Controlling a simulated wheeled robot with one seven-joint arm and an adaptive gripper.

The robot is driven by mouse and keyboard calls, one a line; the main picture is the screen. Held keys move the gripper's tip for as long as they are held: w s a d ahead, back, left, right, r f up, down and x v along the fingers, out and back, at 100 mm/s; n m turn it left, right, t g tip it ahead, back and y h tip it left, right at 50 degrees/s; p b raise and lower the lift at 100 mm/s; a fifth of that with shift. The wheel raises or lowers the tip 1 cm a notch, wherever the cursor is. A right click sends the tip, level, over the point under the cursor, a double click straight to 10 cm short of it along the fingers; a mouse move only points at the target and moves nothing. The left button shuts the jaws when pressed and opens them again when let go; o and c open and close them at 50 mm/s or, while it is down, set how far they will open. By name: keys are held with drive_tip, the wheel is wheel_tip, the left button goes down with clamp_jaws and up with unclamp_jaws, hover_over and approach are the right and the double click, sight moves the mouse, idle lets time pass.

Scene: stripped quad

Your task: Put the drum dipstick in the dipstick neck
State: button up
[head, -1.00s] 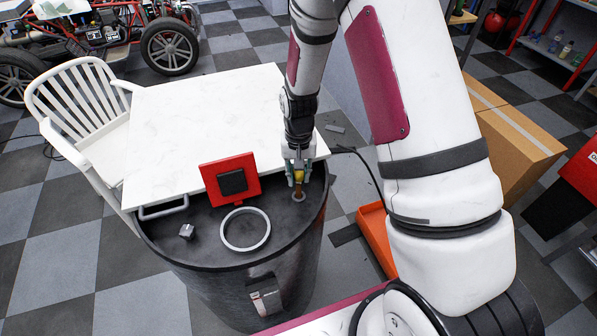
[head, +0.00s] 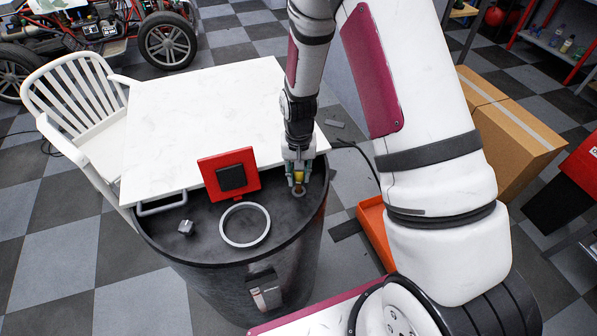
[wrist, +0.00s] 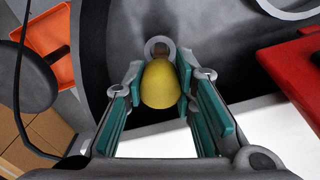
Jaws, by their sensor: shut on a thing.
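My gripper (head: 298,181) is shut on the yellow handle of the drum dipstick (head: 299,176), at the right part of a dark drum's top. In the wrist view the yellow handle (wrist: 160,86) sits between the teal finger pads. The dipstick neck (head: 299,193) is a small grey ring directly below the gripper; in the wrist view the neck (wrist: 150,45) shows just beyond the handle. A short brownish part of the dipstick shows at the ring and appears to run into it. How deep it sits is hidden.
On the drum top (head: 200,240) lie a large pale ring (head: 245,243), a small grey block (head: 186,227) and a red square frame with a black centre (head: 229,175). A white tabletop (head: 205,115) adjoins behind. An orange tray (head: 376,235) is on the floor at right.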

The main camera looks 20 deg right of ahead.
drive_tip(key=shift+f+b, duration=0.75)
drive_tip(key=shift+f, duration=1.55)
drive_tip(key=o, duration=1.1)
drive_tip(key=shift+o, duration=0.2)
wheel_tip(320, 180, up, 12)
wheel_tip(320, 180, up, 9)
drive_tip(key=t, duration=0.1)
hover_over(299, 184)
drive_tip(key=s, duration=0.2)
drive_tip(key=s+r+n+t, duration=0.25)
drive_tip(key=s+r, duration=0.65)
drive_tip(key=r, duration=0.6)
drive_tip(key=s+r+n+t, duration=0.1)
drive_tip(key=s+r, duration=0.3)
drive_tip(key=s, duration=0.6)
drive_tip(key=shift+t, duration=0.45)
